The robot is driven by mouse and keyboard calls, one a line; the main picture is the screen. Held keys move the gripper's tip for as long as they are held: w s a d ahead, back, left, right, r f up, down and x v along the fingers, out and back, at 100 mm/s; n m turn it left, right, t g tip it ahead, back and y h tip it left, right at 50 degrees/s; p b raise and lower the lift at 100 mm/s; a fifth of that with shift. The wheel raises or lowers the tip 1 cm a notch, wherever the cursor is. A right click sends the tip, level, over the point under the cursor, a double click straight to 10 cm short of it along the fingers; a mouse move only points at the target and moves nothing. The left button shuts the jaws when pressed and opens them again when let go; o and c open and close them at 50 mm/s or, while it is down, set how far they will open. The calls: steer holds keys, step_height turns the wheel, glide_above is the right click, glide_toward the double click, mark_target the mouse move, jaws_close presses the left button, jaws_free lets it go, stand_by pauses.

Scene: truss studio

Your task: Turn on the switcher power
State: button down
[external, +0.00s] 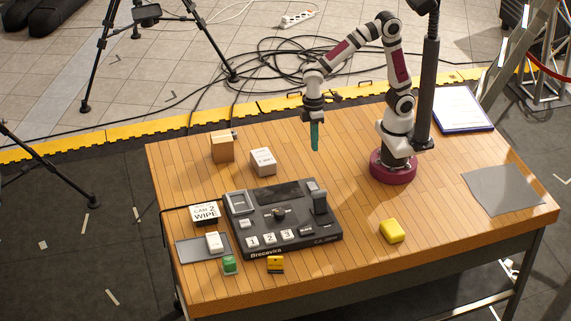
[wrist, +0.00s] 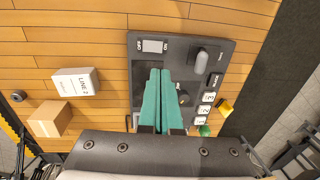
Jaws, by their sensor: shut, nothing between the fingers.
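The black switcher (external: 269,220) lies flat near the front of the wooden table. The wrist view also shows the switcher (wrist: 221,48), turned sideways. A pale rocker switch (wrist: 153,46) sits near its edge between ON and OFF labels. I cannot tell which side is pressed. In the external view the rocker area (external: 313,186) is at the switcher's back right. My gripper (external: 315,149) points down, above the table behind the switcher, apart from it. Its teal fingers (wrist: 160,72) are together and empty, and they hide part of the switcher in the wrist view.
A lever (external: 320,203) stands up at the switcher's right. A brown box (external: 222,148) and white box (external: 263,161) stand behind it. A yellow block (external: 391,231) lies right. A sign (external: 205,213), green item (external: 229,265) and small yellow item (external: 275,265) are near the front left.

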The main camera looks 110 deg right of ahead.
mark_target(315, 188)
steer(key=shift+w+f, duration=0.1)
steer(key=shift+f, duration=0.05)
steer(key=f, duration=0.4)
steer(key=a+f, duration=0.1)
steer(key=f, duration=0.8)
steer(key=shift+a+f, duration=0.35)
steer(key=shift+a+f, duration=0.1)
steer(key=shift+f, duration=0.1)
steer(key=shift+r, duration=0.1)
steer(key=shift+d+r, duration=0.2)
steer(key=shift+d, duration=0.6)
